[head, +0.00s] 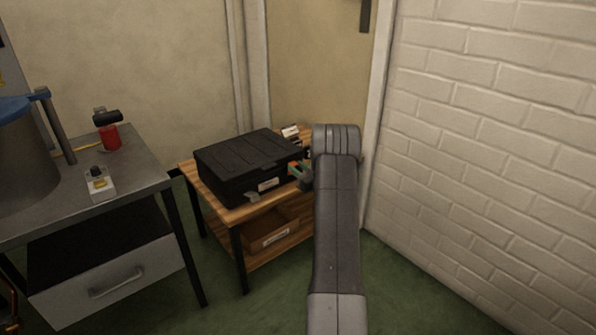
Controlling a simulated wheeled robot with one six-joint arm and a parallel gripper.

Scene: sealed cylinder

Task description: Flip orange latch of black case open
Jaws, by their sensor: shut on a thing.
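The black case (247,160) lies closed on a small wooden table, with a white label on its front. A small orange latch (293,166) shows at the right end of its front, with a green patch beside it. My gripper (300,176) is at this latch and shut on it; the contact itself is small and partly hidden by my arm. A grey latch (252,197) sits at the left of the case's front and sticks out. The case's right end is partly behind my arm.
The wooden table (189,172) has a lower shelf with a labelled brown box (270,234). A metal workbench (140,187) at left carries a red-and-black item (110,135) and a small switch box (98,183). A white brick wall (490,130) stands close at right.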

